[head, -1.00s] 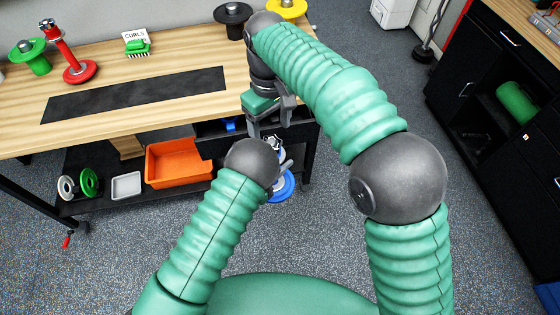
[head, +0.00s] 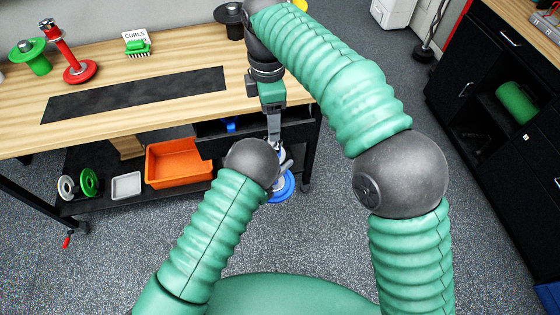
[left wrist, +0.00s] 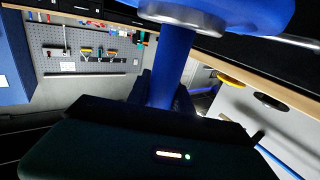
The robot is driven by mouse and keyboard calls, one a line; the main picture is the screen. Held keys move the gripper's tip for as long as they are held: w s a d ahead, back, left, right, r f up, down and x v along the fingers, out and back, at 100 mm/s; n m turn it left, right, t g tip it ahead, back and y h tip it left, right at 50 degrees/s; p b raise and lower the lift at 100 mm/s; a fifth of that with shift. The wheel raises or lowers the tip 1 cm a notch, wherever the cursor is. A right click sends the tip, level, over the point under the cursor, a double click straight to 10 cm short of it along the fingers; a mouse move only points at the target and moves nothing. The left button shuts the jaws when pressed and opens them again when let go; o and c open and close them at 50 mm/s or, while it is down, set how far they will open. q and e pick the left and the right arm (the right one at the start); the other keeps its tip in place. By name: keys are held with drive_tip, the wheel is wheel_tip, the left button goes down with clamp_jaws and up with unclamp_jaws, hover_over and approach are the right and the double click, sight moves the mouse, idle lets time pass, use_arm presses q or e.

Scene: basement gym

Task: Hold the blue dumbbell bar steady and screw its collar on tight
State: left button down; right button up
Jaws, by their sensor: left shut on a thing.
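The blue dumbbell bar (left wrist: 172,68) stands between the fingers of my left gripper (left wrist: 165,100) in the left wrist view. A wide blue disc (left wrist: 225,10) with a silver ring (left wrist: 182,17) is at its top there. In the head view the left gripper (head: 283,163) is mostly behind my dark wrist, and a blue plate (head: 284,190) of the dumbbell shows below. My right gripper (head: 273,128) points down directly above the left one, its fingers seen edge-on, overlapping. I cannot tell whether they are closed. The collar is not clearly distinguishable; silver metal (head: 275,142) shows at the right fingertips.
The shelf below holds an orange bin (head: 178,163) and a grey tray (head: 126,186). Floor right of the bench is clear.

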drive_tip(key=shift+f, duration=0.15)
wheel_tip(320, 180, down, 8)
drive_tip(key=shift+r, duration=0.1)
clamp_jaws()
drive_tip(key=m, duration=0.9)
drive_tip(key=shift+w+m, duration=0.1)
drive_tip(key=shift+m, duration=0.3)
